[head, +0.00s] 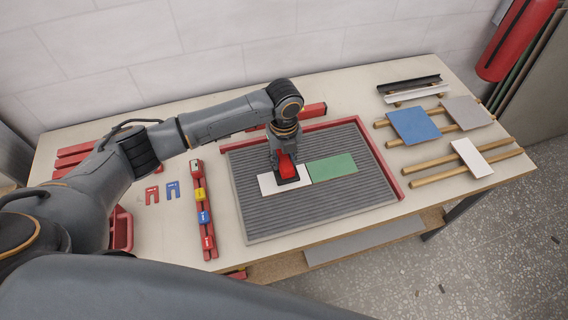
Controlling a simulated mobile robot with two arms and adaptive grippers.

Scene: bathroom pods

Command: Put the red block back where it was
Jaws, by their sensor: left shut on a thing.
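My left gripper (284,158) reaches over the ribbed grey board on the bench, pointing down. It is shut on a red block (288,170), which has a dark base. The block is over the white tile (268,185); I cannot tell whether it touches the tile. A green tile (332,168) lies right beside the white one. The gripper hides part of the block and the tile. My right gripper is not in view.
The ribbed board (290,219) has red rails (386,170) along its back and right. A red strip with coloured pieces (203,217) and small red (152,195) and blue (173,190) pieces lie left. Right are a blue tile (414,126) and wooden bars (432,175).

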